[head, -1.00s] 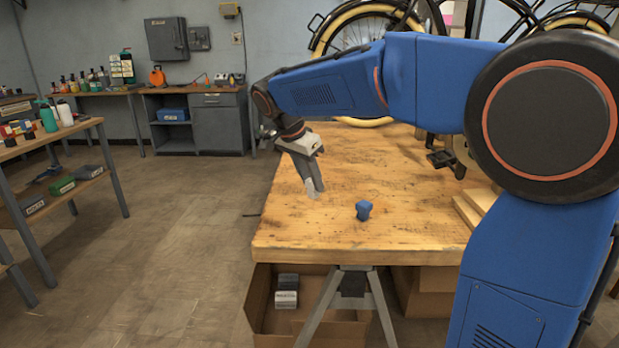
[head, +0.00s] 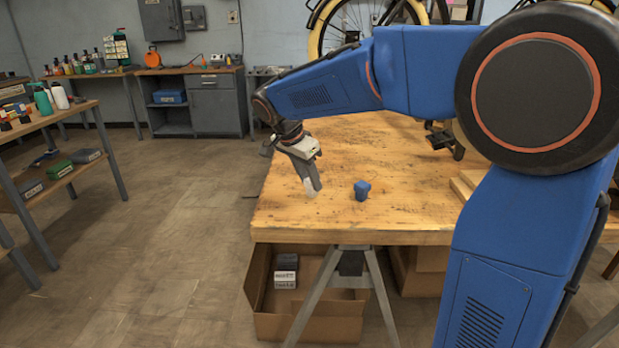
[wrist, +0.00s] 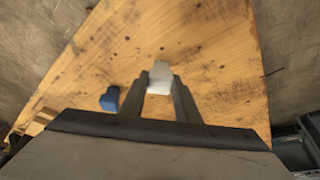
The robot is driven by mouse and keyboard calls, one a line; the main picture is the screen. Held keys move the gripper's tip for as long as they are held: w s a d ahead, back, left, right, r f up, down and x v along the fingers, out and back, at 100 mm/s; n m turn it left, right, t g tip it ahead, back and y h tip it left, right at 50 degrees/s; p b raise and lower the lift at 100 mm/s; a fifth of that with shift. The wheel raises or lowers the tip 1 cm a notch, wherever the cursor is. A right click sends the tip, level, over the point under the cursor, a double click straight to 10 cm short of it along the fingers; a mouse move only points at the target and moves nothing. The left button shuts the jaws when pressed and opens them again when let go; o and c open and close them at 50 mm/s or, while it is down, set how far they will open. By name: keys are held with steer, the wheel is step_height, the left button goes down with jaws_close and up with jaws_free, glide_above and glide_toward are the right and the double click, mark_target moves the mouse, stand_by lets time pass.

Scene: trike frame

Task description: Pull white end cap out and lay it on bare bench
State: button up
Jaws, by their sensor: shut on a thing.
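My gripper (head: 309,186) is shut on the white end cap (head: 309,187) over the left part of the wooden bench (head: 330,215). In the wrist view the white cap (wrist: 160,77) sits between the two grey fingertips, with its far end sticking out beyond them. I cannot tell whether the cap touches the bench top. A small blue part (head: 362,190) stands on the bench to the right of my gripper, and it also shows in the wrist view (wrist: 110,99), apart from the fingers.
Bare bench lies around the gripper and behind it. Stacked boards (head: 465,185) lie at the bench's right side. A dark clamp-like fitting (head: 443,139) hangs near the back right. An open cardboard box (head: 310,326) is below the front edge.

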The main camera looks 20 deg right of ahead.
steer(key=shift+f, duration=0.5)
stand_by(0.4)
steer(key=o, duration=1.1)
steer(key=shift+r, duration=0.1)
steer(key=v, duration=1.6)
steer(key=s+d+f+n+y, duration=0.1)
steer(key=s+d+f+n, duration=0.15)
steer(key=s, duration=0.25)
steer(key=s+d+f+n+t+y, duration=0.1)
steer(key=s+d+f+n, duration=0.1)
steer(key=s+d, duration=0.3)
steer(key=s+d+f+n, duration=0.2)
steer(key=s+d+f, duration=0.1)
steer(key=s, duration=0.3)
steer(key=s+d+f+n+t+y, duration=0.1)
steer(key=s+f+n, duration=0.5)
steer(key=s+f, duration=0.7)
steer(key=shift+s+d+f+t+y, duration=0.25)
steer(key=shift+s+d+t+y, duration=0.2)
steer(key=shift+s+d, duration=0.35)
